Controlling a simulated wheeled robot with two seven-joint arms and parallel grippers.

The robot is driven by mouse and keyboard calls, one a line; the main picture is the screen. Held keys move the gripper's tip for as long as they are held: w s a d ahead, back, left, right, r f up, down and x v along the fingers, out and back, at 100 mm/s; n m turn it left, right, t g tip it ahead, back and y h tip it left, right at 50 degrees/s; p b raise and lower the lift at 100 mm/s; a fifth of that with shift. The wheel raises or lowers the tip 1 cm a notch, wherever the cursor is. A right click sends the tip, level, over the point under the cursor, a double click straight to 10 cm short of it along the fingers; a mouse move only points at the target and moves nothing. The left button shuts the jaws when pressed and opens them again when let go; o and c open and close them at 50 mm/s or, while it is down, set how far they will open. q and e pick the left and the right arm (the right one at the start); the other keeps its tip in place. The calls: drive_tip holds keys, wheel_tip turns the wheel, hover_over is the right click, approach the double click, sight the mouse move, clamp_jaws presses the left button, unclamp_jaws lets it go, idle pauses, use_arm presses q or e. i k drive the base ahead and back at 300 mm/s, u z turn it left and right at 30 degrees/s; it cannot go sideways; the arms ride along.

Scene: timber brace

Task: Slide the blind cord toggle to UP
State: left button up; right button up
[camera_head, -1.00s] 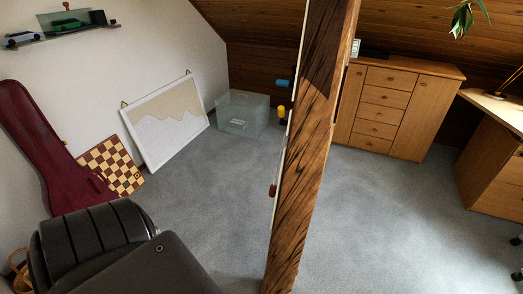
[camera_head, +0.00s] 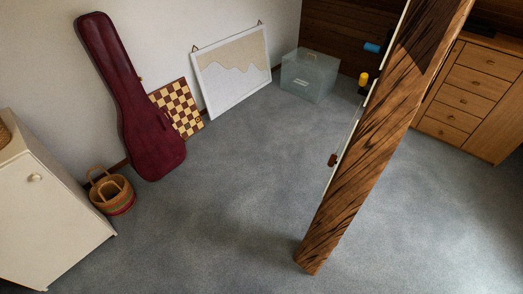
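A leaning timber brace (camera_head: 372,150) stands right of the middle in the head view. Along its left side runs a thin pale strip or cord (camera_head: 350,132), with a small brown piece (camera_head: 333,160) at its lower end that may be the cord toggle. A yellow piece (camera_head: 363,79) and a blue piece (camera_head: 373,47) sit higher along the same side. I cannot read any UP marking. Neither of my grippers is in view, and nothing is seen touching the brace.
A white cabinet (camera_head: 52,210) and a woven basket (camera_head: 112,194) stand at left. A red guitar case (camera_head: 128,105), chessboard (camera_head: 180,110), framed picture (camera_head: 232,75) and clear box (camera_head: 310,78) line the wall. A wooden drawer cabinet (camera_head: 478,95) is at right. Carpet (camera_head: 220,225) before the brace is clear.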

sight(332, 161)
drive_tip(key=u, duration=0.55)
drive_tip(key=i, duration=3)
drive_tip(key=z, duration=0.95)
drive_tip(key=i, duration=1.1)
drive_tip(key=z, duration=4)
drive_tip(key=k, duration=0.45)
drive_tip(key=u, duration=0.1)
